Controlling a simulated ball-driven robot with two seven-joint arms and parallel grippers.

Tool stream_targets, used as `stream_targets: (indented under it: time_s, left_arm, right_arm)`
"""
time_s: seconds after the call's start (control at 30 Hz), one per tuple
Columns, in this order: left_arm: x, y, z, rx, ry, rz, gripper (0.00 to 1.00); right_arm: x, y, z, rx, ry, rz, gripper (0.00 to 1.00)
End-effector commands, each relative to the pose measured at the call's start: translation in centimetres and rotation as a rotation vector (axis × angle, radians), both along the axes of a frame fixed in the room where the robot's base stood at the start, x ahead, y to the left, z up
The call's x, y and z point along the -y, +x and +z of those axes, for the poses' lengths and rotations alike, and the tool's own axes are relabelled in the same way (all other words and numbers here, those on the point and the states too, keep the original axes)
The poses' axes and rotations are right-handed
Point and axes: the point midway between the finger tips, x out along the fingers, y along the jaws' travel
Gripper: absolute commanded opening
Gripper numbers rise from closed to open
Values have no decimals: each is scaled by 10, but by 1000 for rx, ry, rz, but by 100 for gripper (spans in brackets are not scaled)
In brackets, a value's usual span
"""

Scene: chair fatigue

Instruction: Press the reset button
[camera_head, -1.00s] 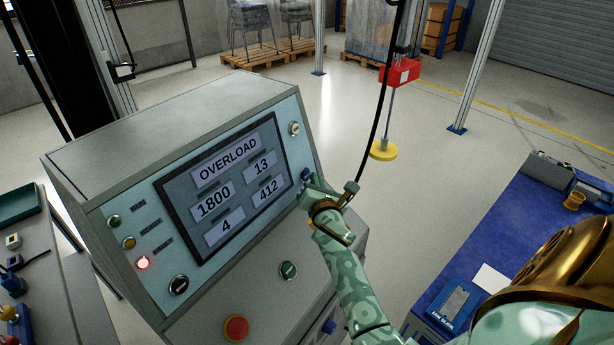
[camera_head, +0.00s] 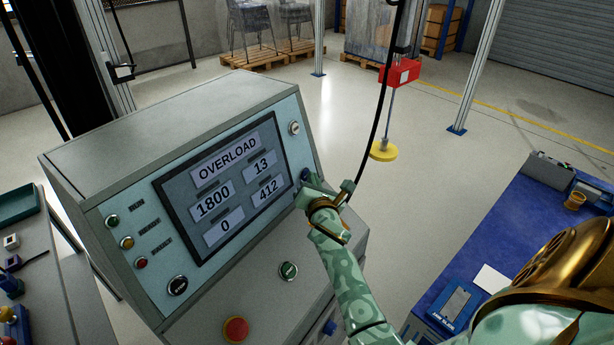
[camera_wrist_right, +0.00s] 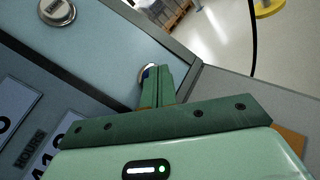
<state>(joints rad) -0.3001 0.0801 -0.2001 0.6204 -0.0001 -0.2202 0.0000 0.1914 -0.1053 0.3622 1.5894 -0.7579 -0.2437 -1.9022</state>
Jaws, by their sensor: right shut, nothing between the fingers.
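The grey control console (camera_head: 150,115) has a screen (camera_head: 225,185) reading OVERLOAD, 1800, 13, 0 and 412. A blue button (camera_head: 304,174) sits at the right edge of the panel; no reset label is readable on it. My right gripper (camera_head: 308,184) is shut and empty, with its fingertips at this button, seemingly touching it. In the right wrist view the shut fingers (camera_wrist_right: 157,88) cover most of the button, and its round metal rim (camera_wrist_right: 146,70) shows beside them. How far the button is pushed in cannot be seen. My left gripper is out of view.
A black cable hangs close behind my right gripper. A blue-topped bench (camera_head: 500,230) stands at right.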

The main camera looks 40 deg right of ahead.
Motion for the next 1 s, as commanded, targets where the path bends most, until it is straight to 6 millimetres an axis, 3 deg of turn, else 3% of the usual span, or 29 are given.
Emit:
stream_targets:
  time_s: [0.43,1.0]
  left_arm:
    - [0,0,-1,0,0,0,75]
    - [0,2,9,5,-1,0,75]
  right_arm:
    - [-1,1,0,-1,0,0,0]
    - [4,-13,3,-1,0,0,0]
